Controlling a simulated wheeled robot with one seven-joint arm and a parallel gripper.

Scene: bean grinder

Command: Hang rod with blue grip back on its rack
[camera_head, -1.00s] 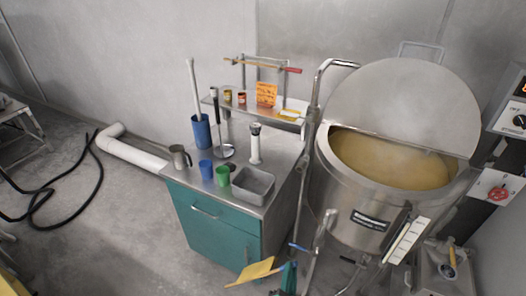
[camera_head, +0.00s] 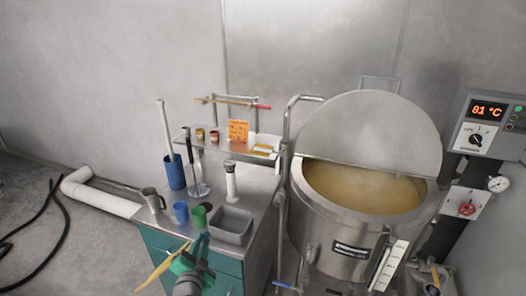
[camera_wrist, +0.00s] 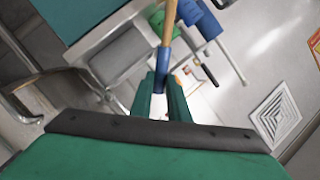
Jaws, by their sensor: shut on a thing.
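My gripper (camera_head: 192,264) is in front of the teal cabinet, low in the head view. In the wrist view its green fingers (camera_wrist: 161,95) are shut on the blue grip (camera_wrist: 162,72) of a rod. The rod's wooden shaft (camera_wrist: 169,24) runs away from the fingers; its yellowish end (camera_head: 158,270) points down left in the head view. The rack (camera_head: 214,112) stands behind the shelf at the back. A rod with a red grip (camera_head: 238,101) lies across its top. My gripper is well apart from the rack.
The shelf (camera_head: 222,141) carries jars and an orange box (camera_head: 238,132). A large kettle (camera_head: 340,235) stands to the right.

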